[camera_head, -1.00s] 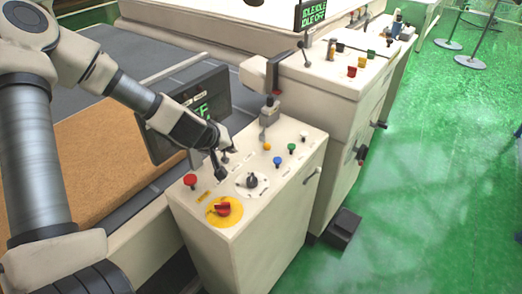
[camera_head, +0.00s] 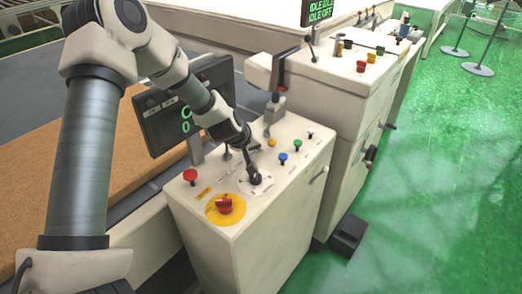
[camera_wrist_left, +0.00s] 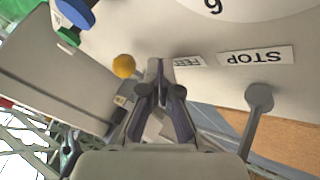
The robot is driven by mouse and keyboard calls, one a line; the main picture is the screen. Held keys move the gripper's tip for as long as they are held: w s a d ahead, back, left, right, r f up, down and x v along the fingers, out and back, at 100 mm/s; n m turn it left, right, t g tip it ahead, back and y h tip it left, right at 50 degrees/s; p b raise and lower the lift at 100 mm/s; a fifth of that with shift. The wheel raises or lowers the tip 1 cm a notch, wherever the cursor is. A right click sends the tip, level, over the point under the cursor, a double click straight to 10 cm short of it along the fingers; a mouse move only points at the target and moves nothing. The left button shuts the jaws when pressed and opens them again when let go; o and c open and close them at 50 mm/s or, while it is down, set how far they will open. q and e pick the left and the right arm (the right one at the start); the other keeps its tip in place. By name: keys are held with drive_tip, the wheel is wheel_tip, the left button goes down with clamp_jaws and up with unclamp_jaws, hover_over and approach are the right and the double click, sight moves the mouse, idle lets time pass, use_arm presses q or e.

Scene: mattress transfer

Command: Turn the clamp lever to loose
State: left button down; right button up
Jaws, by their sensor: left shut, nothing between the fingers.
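My left gripper (camera_head: 256,176) is over the top of the white control box (camera_head: 212,228), at the white dial, and hides much of the dial's knob. Its fingers also show in the left wrist view (camera_wrist_left: 162,98), shut and empty. A thin lever with a dark round knob (camera_head: 226,154) stands to the left of the gripper. A similar grey lever (camera_wrist_left: 259,97) shows right of the fingers in the wrist view, apart from them. Another upright handle (camera_head: 274,108) is at the box's back. I cannot read which is the clamp lever. My right gripper is not in view.
A red button (camera_head: 190,175), a red knob on a yellow disc (camera_head: 224,204) and blue (camera_head: 283,157) and green (camera_head: 297,145) buttons stand up around the gripper. A dark display (camera_head: 184,112) is behind left.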

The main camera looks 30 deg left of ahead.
use_arm(q)
drive_tip(key=shift+w+d+r, duration=0.25)
drive_tip(key=shift+w+d, duration=0.25)
drive_tip(key=shift+d, duration=0.1)
drive_tip(key=shift+a, duration=0.15)
